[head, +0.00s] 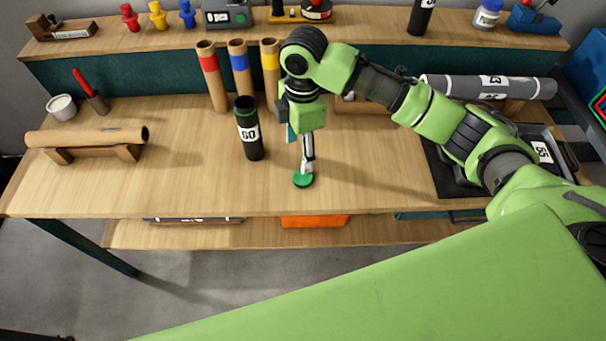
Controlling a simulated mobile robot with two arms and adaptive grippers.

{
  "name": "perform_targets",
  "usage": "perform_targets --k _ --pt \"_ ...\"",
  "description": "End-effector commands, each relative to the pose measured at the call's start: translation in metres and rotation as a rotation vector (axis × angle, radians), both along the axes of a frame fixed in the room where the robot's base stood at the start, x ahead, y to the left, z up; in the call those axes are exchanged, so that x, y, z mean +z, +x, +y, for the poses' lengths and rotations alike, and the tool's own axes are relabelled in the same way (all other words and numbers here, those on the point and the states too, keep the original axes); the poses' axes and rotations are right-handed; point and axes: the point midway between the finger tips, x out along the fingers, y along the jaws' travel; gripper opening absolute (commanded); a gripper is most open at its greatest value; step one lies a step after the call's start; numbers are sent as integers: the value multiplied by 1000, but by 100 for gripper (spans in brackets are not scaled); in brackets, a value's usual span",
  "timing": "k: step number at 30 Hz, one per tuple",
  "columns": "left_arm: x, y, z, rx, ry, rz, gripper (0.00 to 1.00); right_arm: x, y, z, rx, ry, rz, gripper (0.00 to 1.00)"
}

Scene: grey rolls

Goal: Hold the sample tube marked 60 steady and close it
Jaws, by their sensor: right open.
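The sample tube marked 60 (249,132) is black with a white label and a green rim. It stands upright on the bench, left of the middle, and its top looks open. A round green cap (303,181) is near the front edge of the bench, to the right of the tube. My right gripper (307,168) points down over the cap, with its fingertips right at it. It is open; whether the fingers touch the cap I cannot tell. My left gripper is not in view.
Cardboard tubes with red, blue and yellow bands (239,72) stand behind tube 60. A brown roll (85,137) lies on a wooden stand at left. Grey rolls (490,88) and a black tray (447,183) are at right. The bench front between roll and tube is clear.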

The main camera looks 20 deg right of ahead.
Motion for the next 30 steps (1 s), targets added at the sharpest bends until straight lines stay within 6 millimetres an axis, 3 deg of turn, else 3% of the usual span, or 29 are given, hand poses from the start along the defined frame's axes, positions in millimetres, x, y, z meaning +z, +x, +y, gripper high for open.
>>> perform_targets --k 6,17,20,30 --pt "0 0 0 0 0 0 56 18 9 -17 30 -36 13 56" --pt "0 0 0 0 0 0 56 18 8 -17 32 -37 15 56" --pt "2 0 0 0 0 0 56 10 8 -17 30 -37 17 56" --pt "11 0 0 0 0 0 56 -52 7 -16 30 -36 18 56"
